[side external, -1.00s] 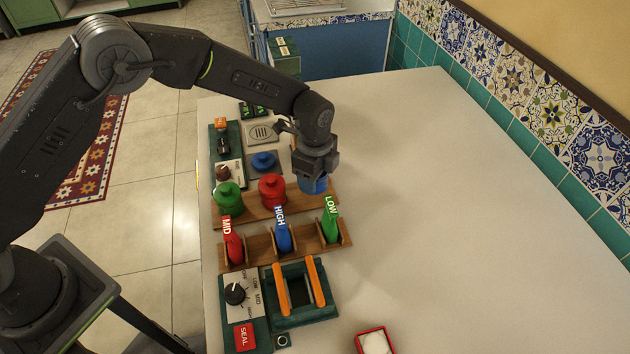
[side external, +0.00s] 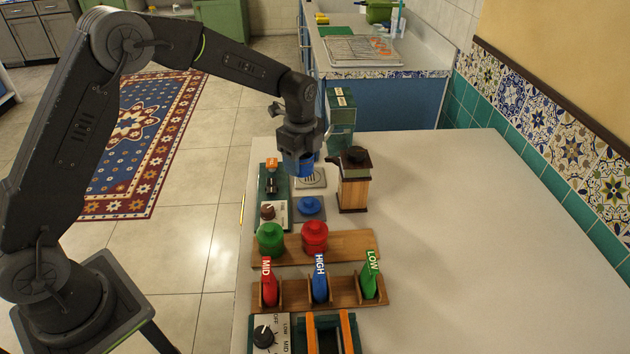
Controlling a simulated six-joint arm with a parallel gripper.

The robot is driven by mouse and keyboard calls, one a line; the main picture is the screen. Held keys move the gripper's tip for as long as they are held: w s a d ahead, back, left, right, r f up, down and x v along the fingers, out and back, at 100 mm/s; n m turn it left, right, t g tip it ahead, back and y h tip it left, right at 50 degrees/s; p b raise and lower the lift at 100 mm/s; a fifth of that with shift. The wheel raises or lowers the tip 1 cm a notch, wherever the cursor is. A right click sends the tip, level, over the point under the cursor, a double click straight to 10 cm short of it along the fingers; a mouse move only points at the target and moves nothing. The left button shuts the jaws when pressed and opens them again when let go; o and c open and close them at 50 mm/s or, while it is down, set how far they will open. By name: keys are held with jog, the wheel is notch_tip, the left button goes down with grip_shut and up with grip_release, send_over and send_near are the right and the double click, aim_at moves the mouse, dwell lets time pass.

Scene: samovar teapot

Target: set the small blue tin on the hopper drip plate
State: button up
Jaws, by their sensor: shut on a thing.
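My gripper (side external: 299,150) points down and is shut on the small blue tin (side external: 300,168). It holds the tin upright over the far left end of the counter. The grey slotted drip plate (side external: 315,181) is just below and right of the tin in the picture, partly covered by it. The tin appears slightly above the plate; I cannot tell the exact gap. A teal hopper unit with pale labels (side external: 341,118) stands behind the plate. A blue knobbed lid (side external: 310,206) lies on a grey pad nearer the camera.
A wooden grinder (side external: 354,182) stands right of the plate. A dial panel (side external: 271,205) is to the left. The counter's right side (side external: 460,230) is clear.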

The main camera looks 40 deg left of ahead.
jog(key=w+a, duration=0.3)
jog(key=a, duration=1.2)
send_over(310, 177)
notch_tip(310, 177, down, 7)
jog(key=shift+f, duration=1.95)
jog(key=shift+f, duration=0.1)
jog(key=o, duration=0.6)
jog(key=shift+o, duration=0.2)
